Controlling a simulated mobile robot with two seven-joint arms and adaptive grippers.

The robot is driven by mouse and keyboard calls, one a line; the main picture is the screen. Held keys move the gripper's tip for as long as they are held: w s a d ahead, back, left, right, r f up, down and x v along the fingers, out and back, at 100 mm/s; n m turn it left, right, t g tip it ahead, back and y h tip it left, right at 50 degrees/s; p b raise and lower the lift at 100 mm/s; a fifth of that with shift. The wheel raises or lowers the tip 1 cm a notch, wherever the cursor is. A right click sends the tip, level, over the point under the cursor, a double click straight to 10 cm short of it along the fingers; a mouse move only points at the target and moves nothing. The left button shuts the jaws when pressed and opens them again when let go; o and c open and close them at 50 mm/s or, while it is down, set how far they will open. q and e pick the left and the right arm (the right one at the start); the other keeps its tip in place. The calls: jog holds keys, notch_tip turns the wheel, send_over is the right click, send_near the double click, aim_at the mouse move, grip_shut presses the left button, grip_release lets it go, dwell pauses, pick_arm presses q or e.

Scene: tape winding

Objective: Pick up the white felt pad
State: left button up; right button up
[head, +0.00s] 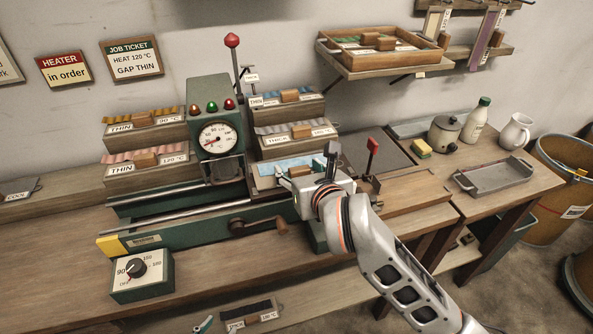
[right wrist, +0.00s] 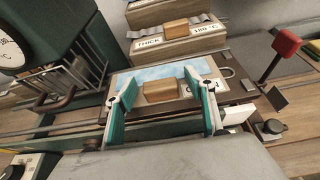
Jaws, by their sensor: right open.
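I cannot make out a white felt pad for certain in either view. My right gripper (head: 298,172) is over the front right part of the green machine. In the right wrist view it (right wrist: 161,84) is open, its teal-lined fingers on either side of a small wooden block (right wrist: 161,92). The block sits on a plate with a pale blue sheet (right wrist: 165,72) and a partly hidden label. Narrow gaps show between block and fingers. A small white and teal tip, apparently my left gripper (head: 203,324), shows at the bottom edge; its jaws cannot be read.
The green machine (head: 212,90) with its dial stands behind my right gripper. Labelled holders (head: 147,162) flank it. A red-topped lever (head: 373,147) stands to the right. A grey tray (head: 495,177), sponge (head: 421,147), pot (head: 444,133), bottle (head: 477,122) and jug (head: 515,131) are farther right.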

jog(key=shift+w, duration=0.1)
jog(key=c, duration=1.3)
